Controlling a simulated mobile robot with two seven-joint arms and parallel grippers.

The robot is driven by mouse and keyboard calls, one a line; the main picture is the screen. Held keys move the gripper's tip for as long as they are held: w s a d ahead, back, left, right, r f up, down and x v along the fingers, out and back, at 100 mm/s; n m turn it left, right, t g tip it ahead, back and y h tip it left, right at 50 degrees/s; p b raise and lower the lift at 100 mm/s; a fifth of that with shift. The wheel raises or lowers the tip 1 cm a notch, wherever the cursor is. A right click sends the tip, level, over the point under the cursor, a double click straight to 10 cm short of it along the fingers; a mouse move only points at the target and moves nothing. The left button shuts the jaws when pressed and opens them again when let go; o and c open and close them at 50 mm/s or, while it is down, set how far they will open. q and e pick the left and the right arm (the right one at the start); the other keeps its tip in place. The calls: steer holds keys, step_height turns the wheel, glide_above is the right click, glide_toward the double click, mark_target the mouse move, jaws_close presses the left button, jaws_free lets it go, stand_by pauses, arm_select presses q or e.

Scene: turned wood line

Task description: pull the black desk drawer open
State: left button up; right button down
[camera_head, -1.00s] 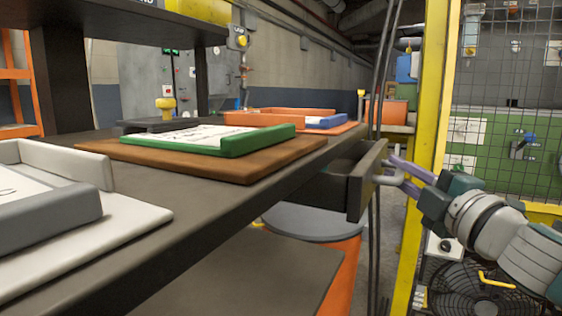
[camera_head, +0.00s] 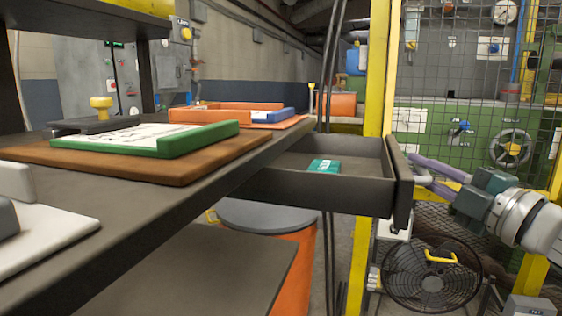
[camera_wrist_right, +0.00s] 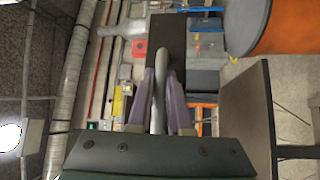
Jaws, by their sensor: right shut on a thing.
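The black desk drawer (camera_head: 330,188) stands well out from under the dark desk in the head view. A small green box (camera_head: 323,166) lies inside it. My right gripper (camera_head: 418,170) is at the drawer's front, its purple fingers shut on the pale handle (camera_head: 421,178). In the right wrist view the handle (camera_wrist_right: 160,75) runs between the two fingers of my right gripper (camera_wrist_right: 160,98), with the dark drawer front (camera_wrist_right: 166,38) beyond. The handle's far end is partly hidden.
The desk top (camera_head: 130,190) bears a brown board (camera_head: 170,172) with a green tray (camera_head: 215,143), and an orange tray (camera_head: 190,116). An orange bin (camera_head: 300,260) stands below the drawer. A yellow post (camera_head: 376,90), mesh fence and black fan (camera_head: 430,275) stand close to my right arm.

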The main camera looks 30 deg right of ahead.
steer(key=c, duration=0.8)
jaws_free()
steer(key=shift+c, duration=0.2)
steer(key=s+f, duration=0.1)
steer(key=s, duration=0.8)
steer(key=shift+s+a+f, duration=0.15)
steer(key=shift+s+a, duration=0.25)
steer(key=shift+a, duration=0.05)
steer(key=shift+w, duration=0.1)
